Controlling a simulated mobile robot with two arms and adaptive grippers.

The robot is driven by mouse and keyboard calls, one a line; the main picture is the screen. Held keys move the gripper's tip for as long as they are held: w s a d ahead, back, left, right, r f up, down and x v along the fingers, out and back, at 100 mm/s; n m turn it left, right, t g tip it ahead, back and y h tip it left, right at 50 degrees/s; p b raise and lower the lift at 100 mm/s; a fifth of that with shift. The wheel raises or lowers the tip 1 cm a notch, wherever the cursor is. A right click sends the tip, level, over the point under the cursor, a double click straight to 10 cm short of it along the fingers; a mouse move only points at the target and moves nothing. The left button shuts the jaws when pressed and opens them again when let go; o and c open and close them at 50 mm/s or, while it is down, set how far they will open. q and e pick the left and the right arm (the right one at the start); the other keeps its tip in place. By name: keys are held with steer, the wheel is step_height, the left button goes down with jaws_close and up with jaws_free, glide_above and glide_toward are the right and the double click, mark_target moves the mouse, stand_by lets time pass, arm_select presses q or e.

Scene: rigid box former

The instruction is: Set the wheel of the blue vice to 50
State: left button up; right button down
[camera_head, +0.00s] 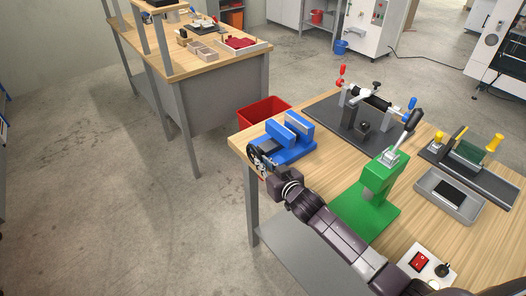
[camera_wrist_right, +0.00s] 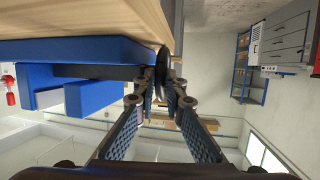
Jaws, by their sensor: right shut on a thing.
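The blue vice (camera_head: 290,139) sits at the near left corner of the wooden workbench, with its dark wheel (camera_head: 254,155) on its left end, over the bench edge. My right gripper (camera_head: 264,168) reaches up to the wheel from the lower right and is shut on it. In the right wrist view, which is upside down, the wheel (camera_wrist_right: 163,62) shows edge-on between the two finger pads (camera_wrist_right: 163,92). The vice body (camera_wrist_right: 75,52) is to the left there. The wheel's scale reading cannot be made out. My left gripper is not in view.
Right of the vice stand a green press (camera_head: 377,183) with a dark lever, a dark plate fixture (camera_head: 322,124) and a grey tray (camera_head: 447,200). A red bin (camera_head: 263,110) stands behind the bench (camera_head: 321,172).

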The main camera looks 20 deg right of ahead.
mark_target(255, 149)
steer(key=r+g+p, duration=0.1)
steer(key=p, duration=0.2)
steer(key=r+g+p, duration=0.1)
steer(key=g+p, duration=0.1)
steer(key=p, duration=0.2)
steer(key=w+r+g+h+p, duration=0.1)
steer(key=p, duration=0.3)
steer(key=shift+a+n+g, duration=0.2)
steer(key=shift+n+g, duration=0.1)
steer(key=shift+g, duration=0.1)
steer(key=shift+w+r+g+p, duration=0.15)
steer(key=shift+g+p, duration=0.35)
steer(key=shift+p, duration=0.05)
steer(key=shift+w+a+g+h, duration=0.1)
steer(key=shift+w+g+h, duration=0.05)
steer(key=shift+g+h, duration=0.25)
steer(key=shift+w+a+r+g, duration=0.1)
steer(key=shift+w+g, duration=0.1)
steer(key=shift+g, duration=0.2)
steer(key=shift+w+a+n+g+h+b, duration=0.1)
steer(key=shift+w+n+g+h+b, duration=0.25)
steer(key=shift+g+b, duration=0.45)
steer(key=g+b, duration=0.2)
steer(key=b, duration=0.1)
steer(key=g+h+b, duration=0.1)
steer(key=b, duration=0.1)
steer(key=shift+w+a+r, duration=0.2)
steer(key=shift+w+r, duration=0.15)
steer(key=shift+w, duration=0.05)
